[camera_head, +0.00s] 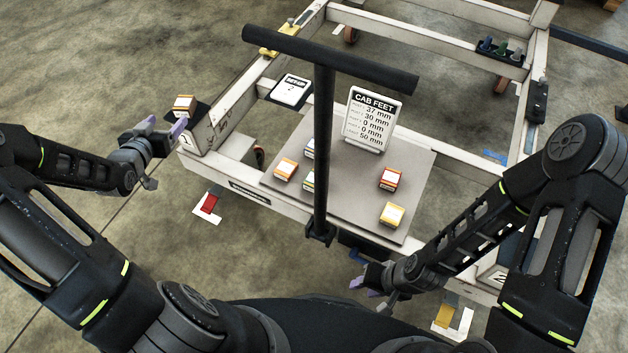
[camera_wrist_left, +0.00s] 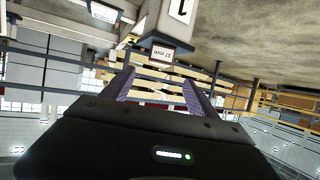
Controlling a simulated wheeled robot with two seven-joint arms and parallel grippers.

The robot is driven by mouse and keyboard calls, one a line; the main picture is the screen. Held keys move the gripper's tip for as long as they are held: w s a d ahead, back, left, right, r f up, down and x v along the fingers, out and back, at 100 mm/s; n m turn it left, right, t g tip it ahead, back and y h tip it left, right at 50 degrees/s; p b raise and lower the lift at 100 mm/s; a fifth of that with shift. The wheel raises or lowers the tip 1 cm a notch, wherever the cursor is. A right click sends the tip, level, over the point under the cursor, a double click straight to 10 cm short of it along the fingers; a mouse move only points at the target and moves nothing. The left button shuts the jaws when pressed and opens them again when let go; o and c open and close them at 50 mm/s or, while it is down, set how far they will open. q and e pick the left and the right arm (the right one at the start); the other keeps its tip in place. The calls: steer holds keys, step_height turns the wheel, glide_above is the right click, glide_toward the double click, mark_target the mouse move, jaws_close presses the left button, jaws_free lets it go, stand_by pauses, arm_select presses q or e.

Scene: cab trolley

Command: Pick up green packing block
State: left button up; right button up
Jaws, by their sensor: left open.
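No block shows a clearly green face. A small block (camera_head: 308,182), partly hidden behind the dark upright post, has a white top and a yellow-green-looking band, but its colour is hard to tell. My left gripper (camera_head: 165,127) is open and empty beside the trolley's left corner, close to an orange-brown block (camera_head: 184,104) on a dark pad there. In the left wrist view the purple fingers (camera_wrist_left: 158,90) stand apart, with a labelled block (camera_wrist_left: 162,52) beyond them. My right gripper (camera_head: 366,287) is low near the trolley's front edge; its opening is unclear.
A grey plate (camera_head: 345,205) on the trolley carries several blocks, including orange ones (camera_head: 286,168) (camera_head: 391,179) and a yellow-orange one (camera_head: 391,214). A "CAB FEET" sign (camera_head: 371,118) stands at its back. A dark T-shaped handle (camera_head: 323,120) rises in front. Open floor lies left.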

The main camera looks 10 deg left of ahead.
stand_by(0.6)
arm_select(q)
steer(key=s+d+f+n+g+h, duration=0.1)
steer(key=s+d+f+n+g, duration=0.2)
steer(key=d+f, duration=0.55)
steer(key=s+d+f+n+g+h, duration=0.1)
steer(key=s+d+f+g+h, duration=0.15)
steer(key=s+d+f, duration=0.5)
steer(key=s+d+f+m+g, duration=0.1)
steer(key=s+d+g, duration=0.1)
steer(key=s+d, duration=0.3)
steer(key=s+d+f+m+g+h, duration=0.1)
steer(key=s+d, duration=0.4)
steer(key=d, duration=0.6)
steer(key=s+d+f+m+g+h, duration=0.1)
steer(key=s+d+f+g, duration=0.2)
steer(key=d, duration=0.5)
steer(key=shift+s+d+f+m+g, duration=0.15)
steer(key=shift+s+d+m+g, duration=0.15)
steer(key=shift+s+g, duration=0.5)
steer(key=shift+s, duration=0.1)
steer(key=shift+c, duration=0.2)
